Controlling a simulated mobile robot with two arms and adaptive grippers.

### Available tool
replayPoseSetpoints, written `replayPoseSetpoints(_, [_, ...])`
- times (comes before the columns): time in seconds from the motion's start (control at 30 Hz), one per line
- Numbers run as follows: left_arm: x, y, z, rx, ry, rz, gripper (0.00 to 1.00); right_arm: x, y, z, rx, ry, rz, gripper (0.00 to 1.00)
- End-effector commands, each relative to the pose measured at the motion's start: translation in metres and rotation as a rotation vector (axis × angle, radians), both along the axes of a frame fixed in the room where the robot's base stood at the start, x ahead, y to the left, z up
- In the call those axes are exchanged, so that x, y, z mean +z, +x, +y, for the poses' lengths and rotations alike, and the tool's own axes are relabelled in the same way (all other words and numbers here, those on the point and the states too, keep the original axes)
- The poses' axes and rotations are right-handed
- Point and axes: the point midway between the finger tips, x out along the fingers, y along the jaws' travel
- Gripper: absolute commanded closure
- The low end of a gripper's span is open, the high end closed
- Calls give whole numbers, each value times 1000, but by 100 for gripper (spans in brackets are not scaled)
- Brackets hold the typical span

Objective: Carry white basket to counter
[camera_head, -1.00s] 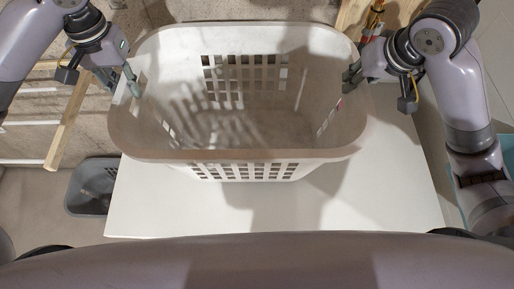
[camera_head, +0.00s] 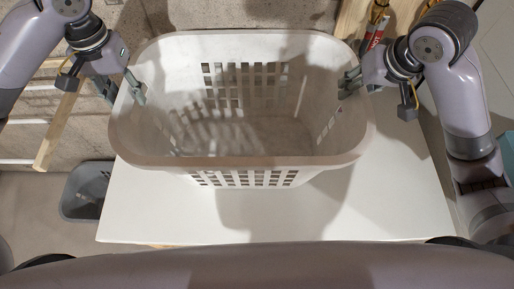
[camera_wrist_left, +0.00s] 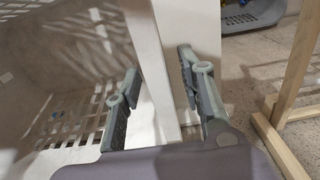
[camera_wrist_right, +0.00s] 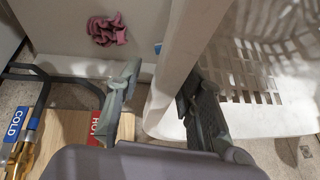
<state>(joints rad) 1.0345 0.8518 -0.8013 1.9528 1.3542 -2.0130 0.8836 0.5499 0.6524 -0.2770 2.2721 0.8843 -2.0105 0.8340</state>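The white basket (camera_head: 240,163), an empty rectangular laundry basket with slotted walls, sits upright over a white tabletop (camera_head: 390,212). Whether its base rests fully on the tabletop is hidden. My left gripper (camera_head: 122,92) is at its left rim. In the left wrist view, the gripper's fingers (camera_wrist_left: 160,85) stand on either side of the basket wall (camera_wrist_left: 148,45), with a gap beside it. My right gripper (camera_head: 348,84) is at the right rim. In the right wrist view its fingers (camera_wrist_right: 163,92) straddle the basket wall (camera_wrist_right: 190,45), the left finger apart from it.
A grey basin (camera_head: 88,192) lies on the floor left of the tabletop. A wooden bar (camera_head: 57,130) stands behind it. At the back right are red-marked pipes (camera_head: 374,35). A pink cloth (camera_wrist_right: 107,30) and a blue COLD label (camera_wrist_right: 14,124) show in the right wrist view.

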Motion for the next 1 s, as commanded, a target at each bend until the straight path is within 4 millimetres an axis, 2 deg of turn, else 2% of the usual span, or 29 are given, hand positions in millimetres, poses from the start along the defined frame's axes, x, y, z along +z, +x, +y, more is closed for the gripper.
replayPoseSetpoints(0.2, [0,0,-1,-3,-3,0,61,0,0,1,4,3,-1,64])
replayPoseSetpoints(0.7, [0,0,-2,-5,-5,-1,28,0,0,2,6,4,-1,64])
replayPoseSetpoints(1.0, [1,0,-2,-5,-5,-1,28,0,0,2,6,4,-1,64])
